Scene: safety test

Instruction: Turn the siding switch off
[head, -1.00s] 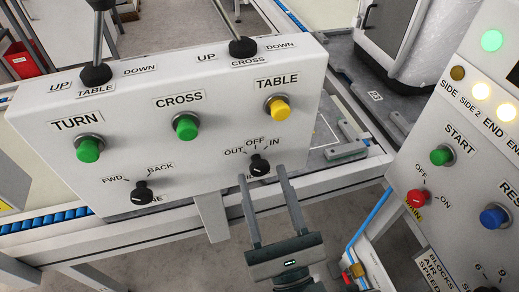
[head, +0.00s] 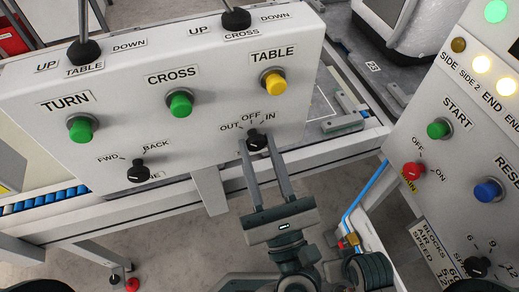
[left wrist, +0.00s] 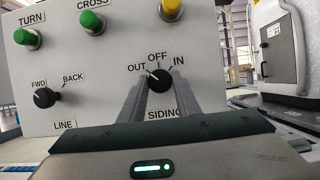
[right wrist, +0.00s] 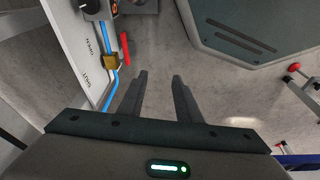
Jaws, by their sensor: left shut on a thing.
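The siding switch (head: 257,141) is a black rotary knob at the lower right of the white sloped panel. Its labels read OUT, OFF and IN. In the left wrist view the switch (left wrist: 160,78) has its white mark toward the upper left, at OUT. My left gripper (head: 259,154) is shut on the knob, one finger on each side. The left fingers (left wrist: 160,90) cover part of the SIDING label. My right gripper (right wrist: 160,78) shows in the right wrist view, open and empty above the floor.
The same panel carries the line knob (head: 138,172), green buttons, a yellow button (head: 273,82) and two levers on top. A second panel (head: 440,165) stands at the right with a red main knob (head: 413,175). A blue hose (right wrist: 111,90) runs near my right gripper.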

